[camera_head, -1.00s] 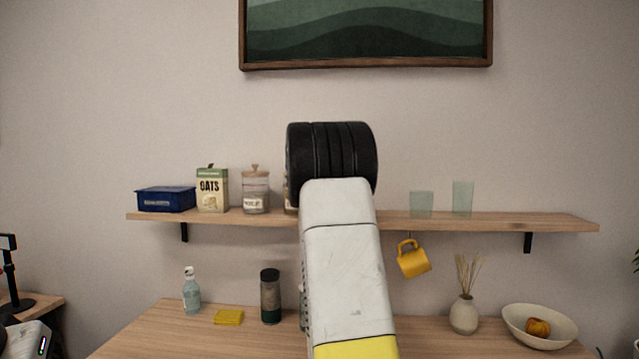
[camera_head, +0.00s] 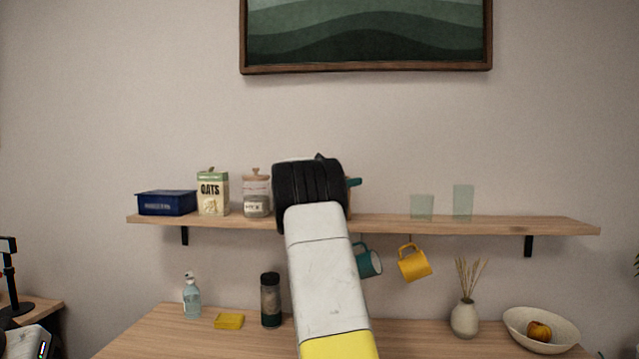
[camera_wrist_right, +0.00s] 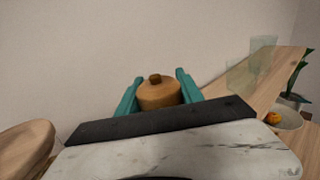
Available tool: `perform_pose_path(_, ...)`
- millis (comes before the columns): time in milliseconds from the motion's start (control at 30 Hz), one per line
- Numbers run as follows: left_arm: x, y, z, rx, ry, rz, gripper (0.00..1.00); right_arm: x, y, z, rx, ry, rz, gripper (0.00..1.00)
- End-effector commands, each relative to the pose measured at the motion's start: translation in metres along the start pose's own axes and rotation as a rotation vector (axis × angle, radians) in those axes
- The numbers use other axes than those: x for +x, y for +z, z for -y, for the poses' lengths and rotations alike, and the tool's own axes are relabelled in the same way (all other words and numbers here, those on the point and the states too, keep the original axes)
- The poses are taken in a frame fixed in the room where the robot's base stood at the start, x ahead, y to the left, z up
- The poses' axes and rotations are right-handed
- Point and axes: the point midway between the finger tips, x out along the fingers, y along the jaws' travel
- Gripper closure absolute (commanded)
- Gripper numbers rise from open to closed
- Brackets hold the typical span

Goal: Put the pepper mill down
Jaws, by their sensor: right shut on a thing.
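The pepper mill (camera_wrist_right: 158,93) shows in the right wrist view as a brown wooden top with a small dark knob. My right gripper (camera_wrist_right: 158,88) is shut on it, with a teal finger on each side. In the head view my forearm and black wrist hide most of the mill, and a teal part of the right gripper (camera_head: 354,182) shows at the wrist's right, at shelf height. The mill's base is hidden, so I cannot tell whether it touches the wooden shelf (camera_head: 480,223). My left gripper is not in view.
A glass jar (camera_head: 256,194), oats carton (camera_head: 213,193) and blue box (camera_head: 167,203) stand on the shelf at left. Two glasses (camera_head: 422,207) stand at right, with bare shelf left of them. Teal (camera_head: 370,262) and yellow (camera_head: 414,265) mugs hang below. A dark-lidded canister (camera_head: 270,300) stands on the tabletop.

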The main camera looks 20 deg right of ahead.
Motion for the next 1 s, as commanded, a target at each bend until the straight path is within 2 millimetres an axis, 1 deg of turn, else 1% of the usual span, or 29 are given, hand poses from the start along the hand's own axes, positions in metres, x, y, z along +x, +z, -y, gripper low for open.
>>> perform_pose_path(67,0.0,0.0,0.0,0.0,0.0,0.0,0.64,0.0,-0.002,0.0,-0.001,0.0,0.0,1.0)
perform_pose_path(100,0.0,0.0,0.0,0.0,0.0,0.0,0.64,0.0,-0.002,0.0,-0.001,0.0,0.0,0.49)
perform_pose_path(167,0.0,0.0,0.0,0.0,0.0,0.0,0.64,0.0,-0.002,0.0,0.0,0.0,0.0,0.37)
perform_pose_path(200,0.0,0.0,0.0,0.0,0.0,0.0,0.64,0.0,-0.002,0.0,-0.001,0.0,0.0,0.35)
perform_pose_path(567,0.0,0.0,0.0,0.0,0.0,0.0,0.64,-0.002,0.001,0.0,0.0,0.001,0.0,0.35)
perform_pose_path(667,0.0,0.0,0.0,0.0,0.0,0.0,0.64,-0.015,0.001,-0.001,0.0,0.003,-0.001,0.35)
perform_pose_path(1000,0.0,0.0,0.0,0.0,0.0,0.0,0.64,-0.086,0.001,-0.001,0.0,0.004,-0.001,0.35)
